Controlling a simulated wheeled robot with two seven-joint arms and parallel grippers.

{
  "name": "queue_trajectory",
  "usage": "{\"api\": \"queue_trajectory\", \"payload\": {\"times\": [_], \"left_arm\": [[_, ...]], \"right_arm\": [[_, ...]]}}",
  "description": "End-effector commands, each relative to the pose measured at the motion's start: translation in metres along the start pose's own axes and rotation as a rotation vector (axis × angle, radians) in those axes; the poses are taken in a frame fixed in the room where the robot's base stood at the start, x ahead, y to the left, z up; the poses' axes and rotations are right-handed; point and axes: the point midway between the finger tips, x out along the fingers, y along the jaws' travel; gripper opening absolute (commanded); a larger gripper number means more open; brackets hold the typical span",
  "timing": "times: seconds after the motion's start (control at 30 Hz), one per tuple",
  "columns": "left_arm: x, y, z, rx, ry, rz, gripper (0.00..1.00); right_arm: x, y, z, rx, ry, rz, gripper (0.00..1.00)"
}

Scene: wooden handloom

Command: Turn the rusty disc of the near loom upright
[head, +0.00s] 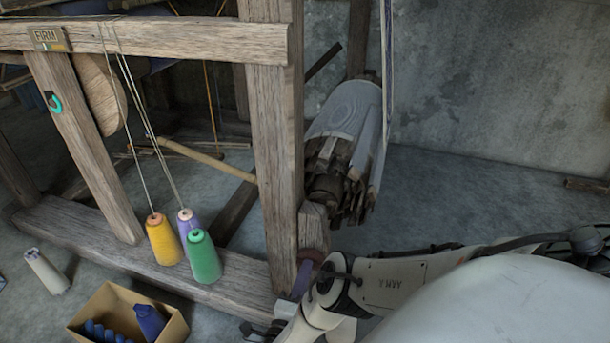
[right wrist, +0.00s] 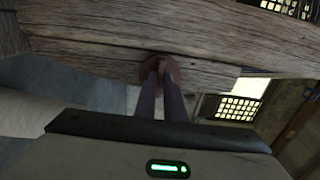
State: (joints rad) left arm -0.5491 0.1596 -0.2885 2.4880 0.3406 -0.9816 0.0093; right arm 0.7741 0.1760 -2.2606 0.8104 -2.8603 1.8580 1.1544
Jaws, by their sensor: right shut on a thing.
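The rusty disc (right wrist: 161,66) is small and reddish brown, set against a weathered wooden beam (right wrist: 100,60) in the right wrist view. My right gripper (right wrist: 160,76) is shut on it, with a dark finger on each side and part of the disc showing between and around them. The disc's exact tilt is hard to tell. My left gripper is not in view.
Yellow (head: 164,241), purple (head: 187,224) and green (head: 203,258) thread cones stand on the loom's lower beam (head: 85,236). A cardboard box (head: 162,327) with blue items and a pale cone (head: 46,271) are on the floor. A cloth-wrapped roller (head: 346,115) juts out beside the post.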

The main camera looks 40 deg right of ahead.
Motion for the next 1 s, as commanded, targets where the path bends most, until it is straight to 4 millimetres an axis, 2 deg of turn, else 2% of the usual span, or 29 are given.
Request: {"api": "queue_trajectory", "payload": {"times": [0.37, 1.0], "left_arm": [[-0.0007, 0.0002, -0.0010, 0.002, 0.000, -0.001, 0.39], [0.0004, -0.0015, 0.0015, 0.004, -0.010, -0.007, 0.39]], "right_arm": [[-0.0004, -0.0005, 0.0006, -0.118, 0.000, 0.000, 0.00], [-0.0006, -0.0004, 0.0010, -0.696, -0.001, -0.001, 0.00]]}}
